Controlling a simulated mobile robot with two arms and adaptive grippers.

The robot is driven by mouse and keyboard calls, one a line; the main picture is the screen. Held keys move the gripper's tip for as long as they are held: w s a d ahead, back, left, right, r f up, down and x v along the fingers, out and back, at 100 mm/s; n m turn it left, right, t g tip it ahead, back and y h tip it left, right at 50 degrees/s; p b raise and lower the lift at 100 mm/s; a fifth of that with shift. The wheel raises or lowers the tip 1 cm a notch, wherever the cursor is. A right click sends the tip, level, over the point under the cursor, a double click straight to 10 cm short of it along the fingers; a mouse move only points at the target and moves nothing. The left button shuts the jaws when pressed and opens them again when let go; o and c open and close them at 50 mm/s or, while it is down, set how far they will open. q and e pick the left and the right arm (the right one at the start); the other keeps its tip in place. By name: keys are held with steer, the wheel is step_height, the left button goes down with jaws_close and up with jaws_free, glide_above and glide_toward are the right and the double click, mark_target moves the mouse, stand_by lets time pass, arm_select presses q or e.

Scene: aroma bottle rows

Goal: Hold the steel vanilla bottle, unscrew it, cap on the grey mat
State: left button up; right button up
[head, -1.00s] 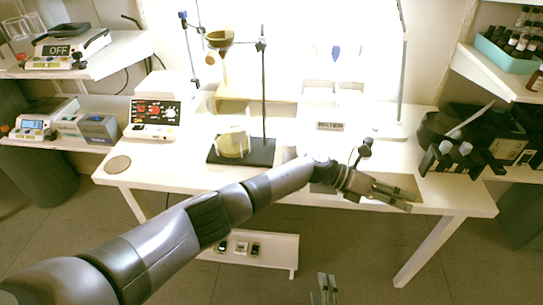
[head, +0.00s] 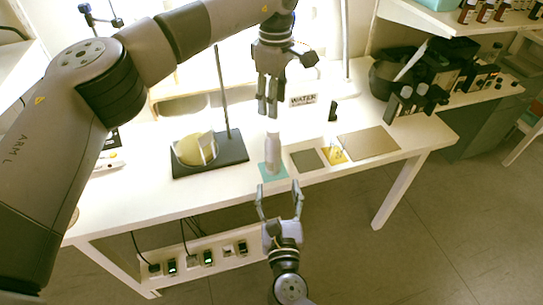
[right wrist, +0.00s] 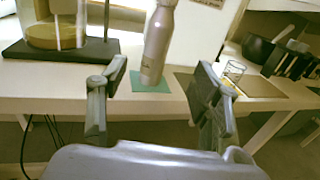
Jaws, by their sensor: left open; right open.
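The steel bottle (head: 272,155) stands on a teal mat (head: 264,177) near the table's front edge. In the right wrist view the bottle (right wrist: 158,45) appears between and beyond my right fingers, with its top out of frame. My left gripper (head: 267,112) is open, pointing down just above the bottle's top; I cannot tell whether it touches. My right gripper (head: 279,187) is open and empty, in front of the table edge, facing the bottle. The small grey mat (head: 306,160) lies bare just right of the teal mat.
A yellow mat (head: 329,157) with a small glass and a bare brownish mat (head: 368,144) lie further right. A stand with a dark base (head: 210,163) is left of the bottle.

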mark_target(273, 156)
steer(key=w, duration=0.4)
steer(key=w+a, duration=0.1)
steer(key=w, duration=0.9)
steer(key=shift+w+a, duration=0.15)
jaws_close()
stand_by(0.4)
